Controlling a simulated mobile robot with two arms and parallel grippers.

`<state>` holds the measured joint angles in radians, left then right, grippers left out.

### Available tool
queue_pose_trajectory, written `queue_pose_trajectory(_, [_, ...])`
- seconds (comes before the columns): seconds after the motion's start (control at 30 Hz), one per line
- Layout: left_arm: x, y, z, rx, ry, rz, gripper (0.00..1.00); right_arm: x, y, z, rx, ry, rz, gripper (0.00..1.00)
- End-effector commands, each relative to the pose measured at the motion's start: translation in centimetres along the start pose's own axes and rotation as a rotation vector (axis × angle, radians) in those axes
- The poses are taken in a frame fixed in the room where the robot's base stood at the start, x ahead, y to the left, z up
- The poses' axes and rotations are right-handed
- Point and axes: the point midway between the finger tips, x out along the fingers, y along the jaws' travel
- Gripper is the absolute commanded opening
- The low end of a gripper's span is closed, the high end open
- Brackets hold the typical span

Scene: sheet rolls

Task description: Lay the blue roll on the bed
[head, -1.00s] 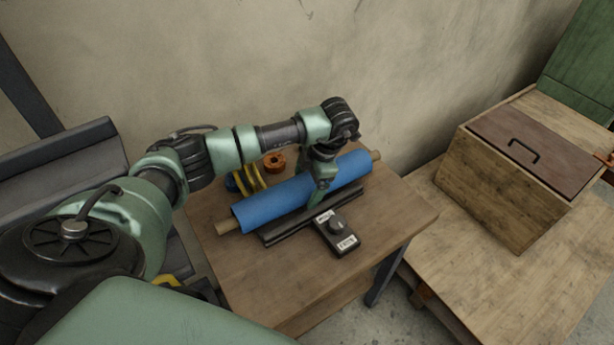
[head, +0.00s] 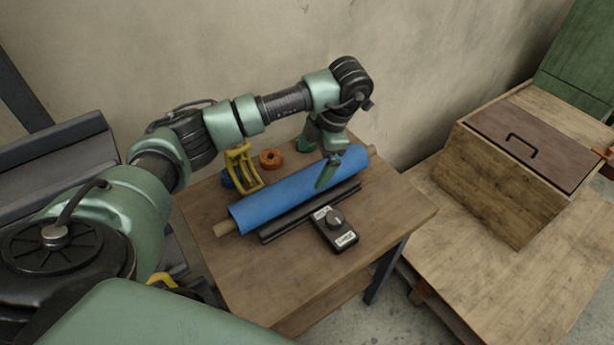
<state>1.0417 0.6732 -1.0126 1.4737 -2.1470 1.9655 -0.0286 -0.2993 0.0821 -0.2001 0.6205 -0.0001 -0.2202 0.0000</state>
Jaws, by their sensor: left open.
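The blue roll (head: 290,192), on a tan core that sticks out at both ends, lies at a slant on the small wooden table (head: 290,265), along a black rail (head: 300,218). My left gripper (head: 317,157) is open over the right half of the roll, with its green fingers apart and one showing in front of the blue sheet. It holds nothing; whether a finger touches the roll I cannot tell. A dark grey, trough-like metal structure (head: 50,160) at the left may be the bed; my arm partly covers it. My right gripper is out of view.
A black box with a knob (head: 334,230) sits in front of the rail. A yellow frame-like object (head: 241,166) and an orange ring (head: 271,158) stand behind the roll. A wooden chest (head: 515,180) is on a lower wooden surface at right. The table's front is clear.

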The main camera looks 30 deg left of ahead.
Motion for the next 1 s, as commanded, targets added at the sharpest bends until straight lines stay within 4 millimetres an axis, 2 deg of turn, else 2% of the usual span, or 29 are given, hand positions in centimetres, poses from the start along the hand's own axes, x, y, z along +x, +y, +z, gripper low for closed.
queue_pose_trajectory(0.1, [-2.2,0.1,0.0,0.000,-0.001,0.003,1.00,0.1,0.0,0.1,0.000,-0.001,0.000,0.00])
queue_pose_trajectory(0.3, [-3.8,0.1,0.0,-0.001,0.000,0.002,1.00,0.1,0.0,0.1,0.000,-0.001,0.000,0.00])
queue_pose_trajectory(1.0, [-3.9,0.0,0.0,0.000,0.001,0.000,1.00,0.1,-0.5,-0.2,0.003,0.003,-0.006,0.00])
